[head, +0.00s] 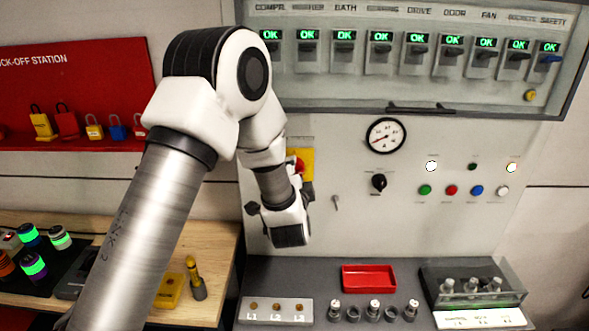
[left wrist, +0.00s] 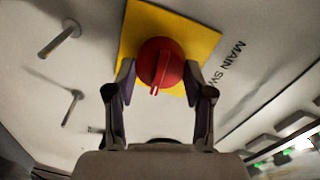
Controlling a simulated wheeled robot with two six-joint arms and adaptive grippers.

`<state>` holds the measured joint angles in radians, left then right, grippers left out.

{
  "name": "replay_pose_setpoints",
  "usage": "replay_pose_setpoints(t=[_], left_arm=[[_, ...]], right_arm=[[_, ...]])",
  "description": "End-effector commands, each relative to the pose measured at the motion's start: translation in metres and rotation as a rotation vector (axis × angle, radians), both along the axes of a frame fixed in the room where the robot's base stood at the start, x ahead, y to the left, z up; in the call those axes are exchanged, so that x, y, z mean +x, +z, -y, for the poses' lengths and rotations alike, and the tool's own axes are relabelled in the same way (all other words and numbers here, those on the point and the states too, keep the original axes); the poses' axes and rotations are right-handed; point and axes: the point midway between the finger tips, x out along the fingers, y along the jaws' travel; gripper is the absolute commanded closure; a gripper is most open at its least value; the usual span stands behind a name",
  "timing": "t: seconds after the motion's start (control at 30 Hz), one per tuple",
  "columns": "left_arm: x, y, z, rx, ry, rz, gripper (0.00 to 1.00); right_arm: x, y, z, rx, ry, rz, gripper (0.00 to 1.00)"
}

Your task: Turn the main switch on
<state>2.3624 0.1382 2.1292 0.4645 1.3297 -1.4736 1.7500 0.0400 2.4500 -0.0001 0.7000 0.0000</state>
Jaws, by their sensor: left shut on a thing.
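The main switch is a red rotary knob (left wrist: 161,64) on a yellow plate (left wrist: 195,35), with "MAIN SW" lettering beside it in the left wrist view. In the head view the knob (head: 299,166) and plate (head: 307,163) are partly hidden behind my left arm. My left gripper (left wrist: 160,77) is shut on the red knob, one finger on each side. The knob's raised ridge points down toward the gripper's palm in the left wrist view. My right gripper is not in view.
Above is a row of breakers (head: 380,50) with green OK displays. A gauge (head: 385,136), a black selector (head: 378,183) and coloured buttons (head: 451,190) sit to the right. A red tray (head: 369,278) and fuse parts lie on the ledge below.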

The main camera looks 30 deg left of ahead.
Motion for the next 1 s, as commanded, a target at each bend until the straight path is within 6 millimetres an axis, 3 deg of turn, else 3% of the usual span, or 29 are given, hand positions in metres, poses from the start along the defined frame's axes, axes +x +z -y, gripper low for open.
replay_pose_setpoints(t=[0.73, 0.77, 0.83, 1.0], left_arm=[[0.0019, 0.0049, -0.0007, 0.096, 0.003, -0.043, 0.82], [0.0019, 0.0049, -0.0007, 0.096, 0.003, -0.043, 0.44], [0.0019, 0.0046, -0.0006, 0.095, 0.003, -0.044, 0.22], [0.0012, 0.0029, -0.0003, 0.094, 0.001, -0.049, 0.22]], right_arm=[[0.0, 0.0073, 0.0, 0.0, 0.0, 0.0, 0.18], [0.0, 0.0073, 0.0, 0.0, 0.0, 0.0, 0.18], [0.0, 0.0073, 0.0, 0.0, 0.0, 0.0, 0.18], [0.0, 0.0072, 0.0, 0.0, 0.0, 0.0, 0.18]])
